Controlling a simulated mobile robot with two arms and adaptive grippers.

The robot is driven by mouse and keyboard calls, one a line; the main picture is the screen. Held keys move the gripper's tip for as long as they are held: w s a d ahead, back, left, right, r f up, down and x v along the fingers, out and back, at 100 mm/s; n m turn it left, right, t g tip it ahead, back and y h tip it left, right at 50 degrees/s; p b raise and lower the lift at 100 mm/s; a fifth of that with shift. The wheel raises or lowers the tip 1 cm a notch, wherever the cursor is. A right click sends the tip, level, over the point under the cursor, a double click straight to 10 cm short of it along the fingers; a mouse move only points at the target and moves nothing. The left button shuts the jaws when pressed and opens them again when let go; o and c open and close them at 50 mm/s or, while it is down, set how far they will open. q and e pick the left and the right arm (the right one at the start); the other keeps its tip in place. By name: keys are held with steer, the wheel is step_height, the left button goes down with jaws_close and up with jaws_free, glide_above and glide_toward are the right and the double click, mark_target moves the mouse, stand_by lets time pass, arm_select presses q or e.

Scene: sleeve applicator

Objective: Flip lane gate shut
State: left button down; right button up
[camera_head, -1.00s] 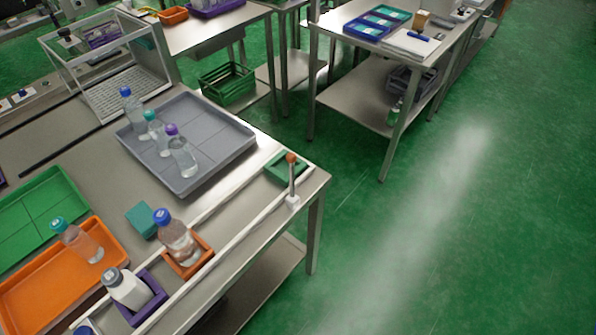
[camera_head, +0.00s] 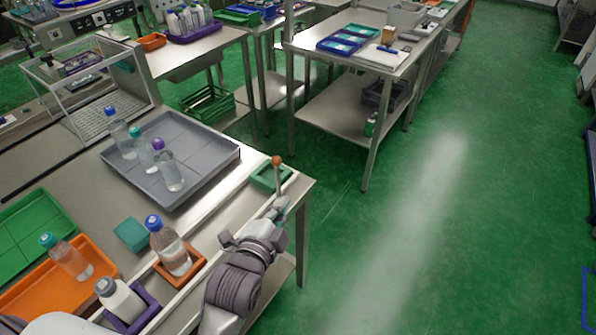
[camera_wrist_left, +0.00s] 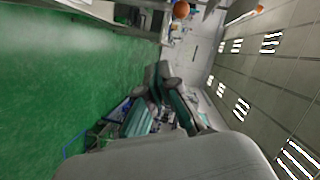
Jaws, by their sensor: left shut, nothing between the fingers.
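The lane gate's lever, a thin post with an orange ball knob (camera_head: 277,161), stands about upright at the right end of the lane, by the table's right edge. An orange ball (camera_wrist_left: 181,9) also shows at the top of the left wrist view. My left gripper (camera_head: 281,203) is shut and empty, just in front of the lever in the head view and overlapping its lower part. I cannot tell if it touches the post. The gripper hides the lever's base. The shut fingers (camera_wrist_left: 166,78) also show in the left wrist view. My right gripper is not in view.
In the lane are a green holder (camera_head: 262,183), an orange holder (camera_head: 190,274) with a blue-capped bottle (camera_head: 169,247), and a purple holder (camera_head: 148,310) with a white bottle (camera_head: 119,299). A grey tray (camera_head: 205,165) with bottles lies behind. Open floor is to the right.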

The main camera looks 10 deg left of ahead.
arm_select(q)
steer(key=shift+m+t, duration=0.3)
steer(key=shift+t, duration=0.1)
steer(key=r, duration=0.4)
steer(key=shift+s+a, duration=0.1)
steer(key=shift+s, duration=0.1)
steer(key=shift+w, duration=0.1)
steer(key=w+a+f+p, duration=0.2)
steer(key=w+f+p, duration=0.1)
steer(key=w, duration=0.7)
steer(key=shift+w+a, duration=0.35)
steer(key=shift+a, duration=0.05)
